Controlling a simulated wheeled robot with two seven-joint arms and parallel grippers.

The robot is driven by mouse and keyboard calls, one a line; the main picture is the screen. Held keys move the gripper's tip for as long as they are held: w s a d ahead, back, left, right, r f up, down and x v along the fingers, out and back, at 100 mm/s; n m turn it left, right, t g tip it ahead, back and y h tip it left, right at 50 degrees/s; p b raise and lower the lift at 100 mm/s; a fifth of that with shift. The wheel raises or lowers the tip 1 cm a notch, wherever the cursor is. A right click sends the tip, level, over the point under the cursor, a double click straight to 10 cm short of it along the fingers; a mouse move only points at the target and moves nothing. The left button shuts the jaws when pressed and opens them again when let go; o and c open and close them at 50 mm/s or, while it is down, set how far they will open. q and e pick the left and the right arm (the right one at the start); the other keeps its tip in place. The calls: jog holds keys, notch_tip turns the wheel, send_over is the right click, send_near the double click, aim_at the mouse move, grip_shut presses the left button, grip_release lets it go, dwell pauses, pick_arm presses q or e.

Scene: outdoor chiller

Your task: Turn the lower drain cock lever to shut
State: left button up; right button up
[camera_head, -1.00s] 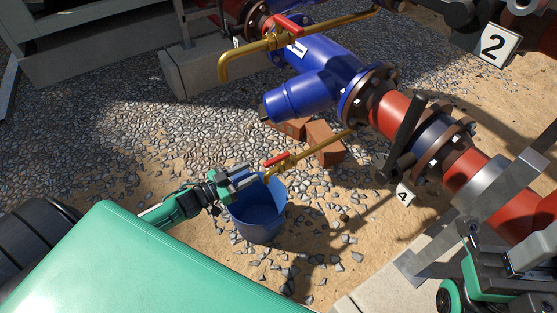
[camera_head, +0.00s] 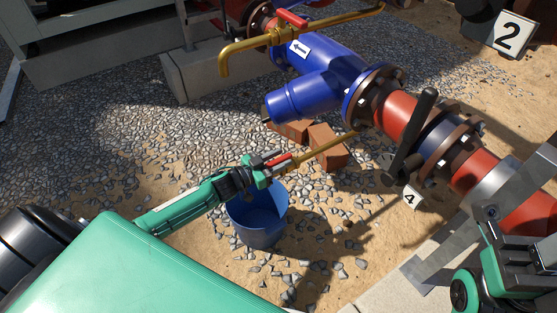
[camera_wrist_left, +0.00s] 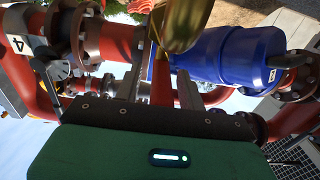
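The lower drain cock (camera_head: 325,147) is a brass pipe slanting down left from behind the bricks, with a red lever (camera_head: 280,161) at its outer end. My left gripper (camera_head: 271,164) is at this lever, with its fingers on either side. In the left wrist view the red lever (camera_wrist_left: 161,78) stands between the two fingers (camera_wrist_left: 168,92), with a gap seen at one side; the brass body (camera_wrist_left: 184,22) is just beyond. The fingers partly hide the lever. My right arm (camera_head: 495,260) shows at the lower right; its fingertips are not clear.
A blue bucket (camera_head: 257,228) stands on the gravel under my left gripper. Bricks (camera_head: 326,145) lie below the blue strainer (camera_head: 315,85). An upper brass cock with a red lever (camera_head: 292,18) is above. Red flanged pipe (camera_head: 398,112) with a black handle (camera_head: 426,105) runs right.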

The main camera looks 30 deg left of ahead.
pick_arm(q)
grip_shut()
dwell(1.4)
